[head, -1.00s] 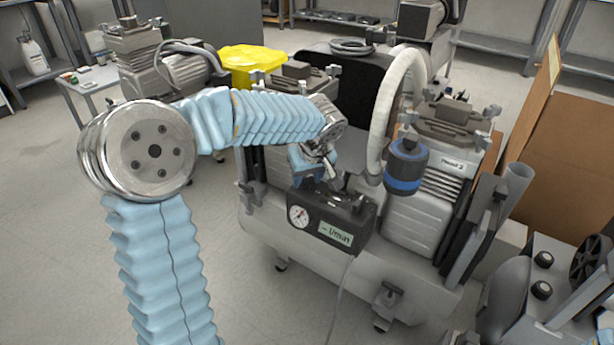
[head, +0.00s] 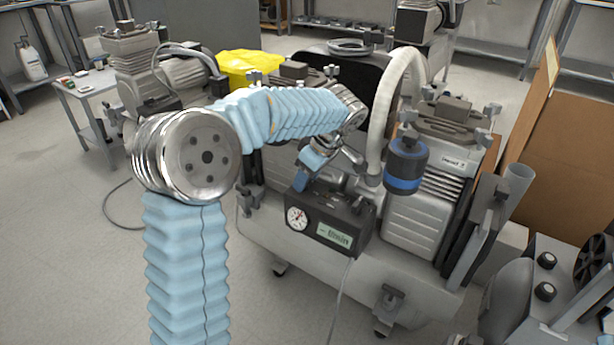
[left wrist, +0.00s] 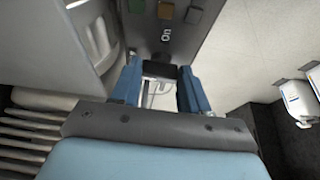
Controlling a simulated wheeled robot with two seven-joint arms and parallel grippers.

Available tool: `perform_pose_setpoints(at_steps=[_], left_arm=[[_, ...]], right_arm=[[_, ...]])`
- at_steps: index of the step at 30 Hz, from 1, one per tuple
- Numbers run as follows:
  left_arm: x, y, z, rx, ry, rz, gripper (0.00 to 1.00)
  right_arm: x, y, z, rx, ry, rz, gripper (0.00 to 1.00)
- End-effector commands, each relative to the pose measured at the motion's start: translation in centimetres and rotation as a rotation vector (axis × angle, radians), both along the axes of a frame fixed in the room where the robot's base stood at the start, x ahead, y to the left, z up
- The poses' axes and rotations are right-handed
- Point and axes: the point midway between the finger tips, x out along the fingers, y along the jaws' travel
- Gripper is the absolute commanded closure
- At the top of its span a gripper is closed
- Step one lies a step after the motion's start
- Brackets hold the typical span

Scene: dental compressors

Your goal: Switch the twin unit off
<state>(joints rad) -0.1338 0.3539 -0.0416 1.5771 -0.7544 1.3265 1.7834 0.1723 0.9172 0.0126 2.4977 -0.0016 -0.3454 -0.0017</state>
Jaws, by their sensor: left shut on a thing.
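The twin unit is a grey compressor (head: 300,238) with two heads and a tank on casters, in the middle of the head view. A dark box with a round gauge and a small display (head: 333,234) sits on its front. My left gripper (head: 302,183) is at the left end of this box, with its blue fingers pointing down. In the left wrist view, the blue fingers (left wrist: 159,90) are shut on a dark switch handle (left wrist: 158,71). It sits on a grey panel marked "On", with a green and a brown square above. The handle's exact setting is hard to read. My right gripper is not in view.
A white hose (head: 385,100) and a black-and-blue canister (head: 405,166) stand just right of my gripper. Another compressor (head: 150,75) and a yellow cover (head: 250,66) are behind at left. A cardboard box (head: 565,150) stands at right. The floor at left is open.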

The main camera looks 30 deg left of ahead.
Motion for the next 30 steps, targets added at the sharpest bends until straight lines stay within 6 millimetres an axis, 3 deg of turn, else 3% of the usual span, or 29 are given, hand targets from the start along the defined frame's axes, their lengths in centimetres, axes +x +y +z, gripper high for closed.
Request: perform_pose_setpoints(at_steps=[18, 19, 21, 23, 30], left_arm=[[0.09, 0.04, 0.10, 0.000, -0.003, 0.046, 0.86], [0.09, 0.04, 0.10, 0.000, -0.003, 0.046, 0.51], [0.09, 0.04, 0.10, 0.000, -0.003, 0.046, 0.40], [0.08, 0.03, 0.08, 0.000, -0.002, 0.047, 0.31], [0.07, 0.01, 0.04, 0.000, -0.001, 0.046, 0.30]], right_arm=[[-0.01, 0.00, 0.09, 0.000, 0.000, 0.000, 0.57], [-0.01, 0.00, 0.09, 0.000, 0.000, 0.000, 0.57], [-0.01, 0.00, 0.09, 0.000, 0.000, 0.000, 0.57], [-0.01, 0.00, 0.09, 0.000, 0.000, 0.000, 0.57], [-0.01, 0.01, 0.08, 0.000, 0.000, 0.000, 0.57]])
